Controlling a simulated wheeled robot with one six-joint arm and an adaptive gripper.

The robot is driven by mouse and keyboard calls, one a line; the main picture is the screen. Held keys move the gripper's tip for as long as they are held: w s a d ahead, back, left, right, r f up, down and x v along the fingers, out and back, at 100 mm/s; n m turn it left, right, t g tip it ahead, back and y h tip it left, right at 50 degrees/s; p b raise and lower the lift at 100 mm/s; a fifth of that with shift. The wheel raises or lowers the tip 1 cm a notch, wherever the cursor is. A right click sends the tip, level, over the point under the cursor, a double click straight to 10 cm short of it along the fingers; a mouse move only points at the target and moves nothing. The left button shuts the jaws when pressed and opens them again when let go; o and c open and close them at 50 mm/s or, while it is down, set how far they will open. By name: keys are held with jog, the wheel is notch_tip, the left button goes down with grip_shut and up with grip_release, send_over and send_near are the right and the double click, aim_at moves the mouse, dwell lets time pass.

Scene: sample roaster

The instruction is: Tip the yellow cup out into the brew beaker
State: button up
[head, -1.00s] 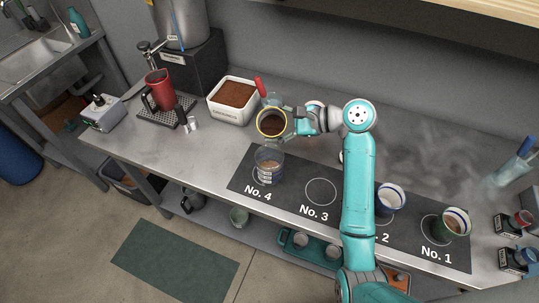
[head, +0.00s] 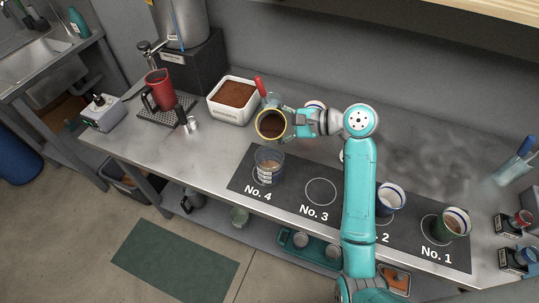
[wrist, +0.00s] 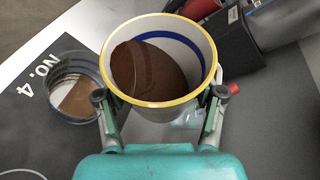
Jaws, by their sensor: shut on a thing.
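The yellow-rimmed cup (head: 257,125) is held above the worktop, behind the brew beaker in the head view. Its mouth faces the head camera, and brown contents show inside. In the wrist view the cup (wrist: 202,45) has a blue inner band, and the brown contents lie toward its left side. My gripper (head: 286,123) is shut on the cup, with a finger at each side of it in the wrist view. The clear brew beaker (head: 268,168) stands upright on the No. 4 spot with some brown content low inside. It also shows at left in the wrist view (wrist: 72,88).
A white tub of brown grounds (head: 232,112) with a red-handled tool stands behind left. A red jug (head: 160,90) is farther left. The No. 3 spot (head: 321,191) is empty.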

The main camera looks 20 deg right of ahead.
jog(key=shift+s+a+r+n, duration=0.1)
jog(key=shift+r+n, duration=0.15)
jog(key=shift+n, duration=0.05)
jog(key=shift+f+n+t, duration=0.35)
jog(key=shift+n+t, duration=0.15)
jog(key=shift+n, duration=0.1)
dwell(2.3)
jog(key=shift+r+n+t, duration=0.45)
jog(key=shift+n+t, duration=0.05)
jog(key=shift+n, duration=0.1)
dwell(2.1)
jog(key=shift+s+a+f+n+t+h, duration=0.15)
jog(key=shift+f+n+t+h, duration=0.15)
jog(key=shift+n, duration=0.2)
dwell(1.6)
